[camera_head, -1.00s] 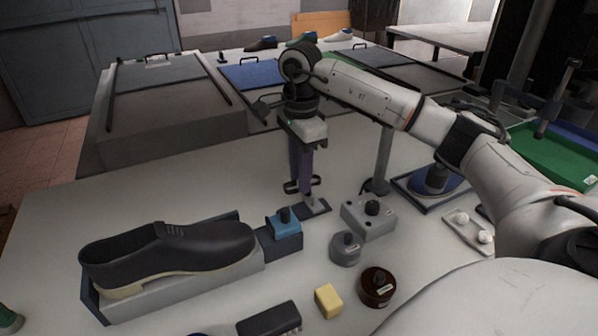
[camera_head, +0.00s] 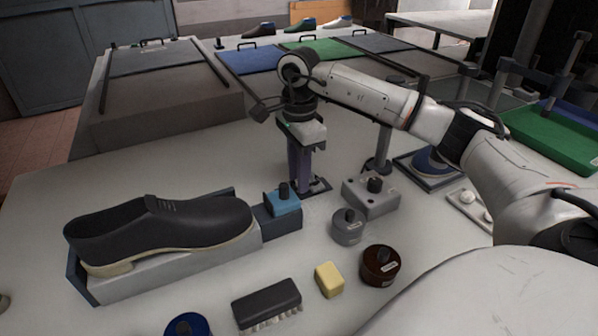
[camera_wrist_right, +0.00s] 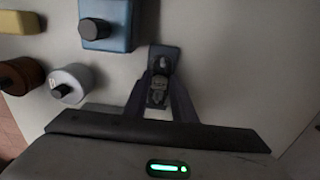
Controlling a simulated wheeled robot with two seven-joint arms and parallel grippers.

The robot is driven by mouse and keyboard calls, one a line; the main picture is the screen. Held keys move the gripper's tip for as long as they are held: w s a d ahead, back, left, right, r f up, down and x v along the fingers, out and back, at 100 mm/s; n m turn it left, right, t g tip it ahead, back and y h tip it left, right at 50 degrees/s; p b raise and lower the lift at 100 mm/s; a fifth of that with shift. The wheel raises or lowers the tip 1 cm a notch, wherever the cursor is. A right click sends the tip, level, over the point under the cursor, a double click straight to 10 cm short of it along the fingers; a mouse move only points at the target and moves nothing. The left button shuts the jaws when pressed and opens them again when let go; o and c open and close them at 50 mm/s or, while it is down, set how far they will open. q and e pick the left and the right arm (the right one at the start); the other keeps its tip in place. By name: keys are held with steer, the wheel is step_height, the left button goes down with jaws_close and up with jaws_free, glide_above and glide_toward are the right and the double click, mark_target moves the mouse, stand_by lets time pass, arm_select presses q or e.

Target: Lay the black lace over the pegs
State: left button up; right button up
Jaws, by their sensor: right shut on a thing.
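My right gripper (camera_head: 303,186) points straight down at a small dark plate (camera_head: 324,186) behind the blue block. In the right wrist view its fingers (camera_wrist_right: 158,93) are shut on a small grey piece over that plate (camera_wrist_right: 164,54). The fingers hide most of the piece, so I cannot tell whether it stands on the plate or is lifted. I cannot make out the black lace in any view. I cannot identify the pegs for certain; a light plate (camera_head: 452,198) at the right carries two white knobs (camera_head: 467,197). My left gripper is not in view.
A black shoe (camera_head: 160,228) lies on a grey stand at the left. A blue block (camera_head: 283,202), grey box (camera_head: 370,197), grey jar (camera_head: 348,227), brown jar (camera_head: 380,265), yellow block (camera_head: 329,280) and brush (camera_head: 266,303) stand nearby. A green tray (camera_head: 560,147) is at the right.

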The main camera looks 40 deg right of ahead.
stand_by(0.3)
steer(key=o, duration=1.1)
steer(key=shift+r, duration=0.1)
step_height(320, 180, up, 7)
steer(key=p, duration=0.6)
